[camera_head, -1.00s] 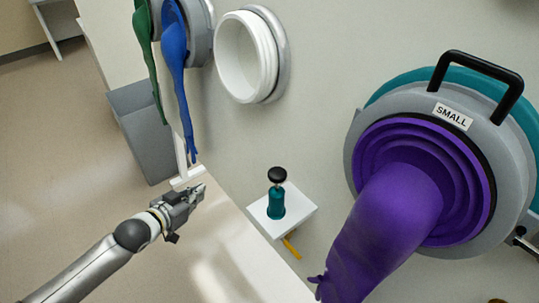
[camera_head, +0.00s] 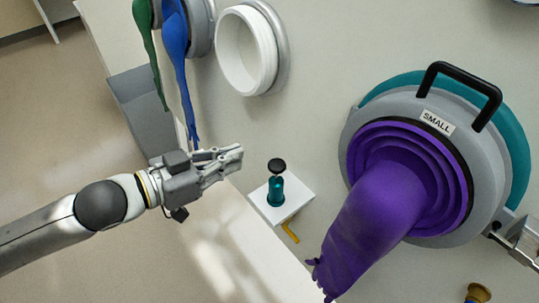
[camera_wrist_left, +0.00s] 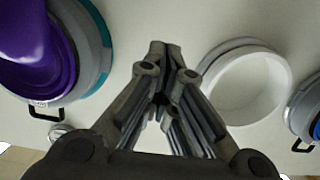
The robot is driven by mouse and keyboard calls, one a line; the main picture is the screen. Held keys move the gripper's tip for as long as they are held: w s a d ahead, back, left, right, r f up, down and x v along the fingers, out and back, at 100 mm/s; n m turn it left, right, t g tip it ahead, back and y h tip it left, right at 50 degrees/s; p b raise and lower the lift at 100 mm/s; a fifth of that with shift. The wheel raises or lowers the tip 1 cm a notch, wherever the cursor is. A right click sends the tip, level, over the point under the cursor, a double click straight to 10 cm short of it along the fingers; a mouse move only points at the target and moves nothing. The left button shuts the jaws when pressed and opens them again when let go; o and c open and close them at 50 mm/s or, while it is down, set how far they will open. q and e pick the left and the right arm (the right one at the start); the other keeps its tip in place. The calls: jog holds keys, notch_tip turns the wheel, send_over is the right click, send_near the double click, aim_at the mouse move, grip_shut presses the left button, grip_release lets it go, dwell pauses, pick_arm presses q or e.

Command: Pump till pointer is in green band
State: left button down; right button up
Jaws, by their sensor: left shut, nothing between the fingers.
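A teal hand pump (camera_head: 276,191) with a black round knob (camera_head: 277,165) stands upright on a small white shelf (camera_head: 300,195) on the wall. A yellow hose or lever (camera_head: 290,232) hangs below the shelf. My left gripper (camera_head: 240,155) is shut and empty, to the left of the knob and apart from it. Its closed fingers (camera_wrist_left: 162,65) also show in the left wrist view, where the pump is not visible. No gauge, pointer or green band can be made out. My right gripper is not in view.
A purple glove (camera_head: 375,220) hangs from a grey port ring labelled SMALL (camera_head: 437,121), right of the pump. An empty white port ring (camera_head: 246,50) is above.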

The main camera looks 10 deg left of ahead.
pick_arm(q)
jog(key=p, duration=0.4)
send_over(270, 168)
notch_tip(270, 168, down, 2)
jog(key=shift+f, duration=0.1)
notch_tip(270, 168, down, 3)
jog(key=shift+r, duration=0.1)
jog(key=shift+s+f+p, duration=0.15)
jog(key=shift+f+p, duration=0.2)
jog(key=shift+f, duration=0.35)
jog(key=shift+f, duration=0.15)
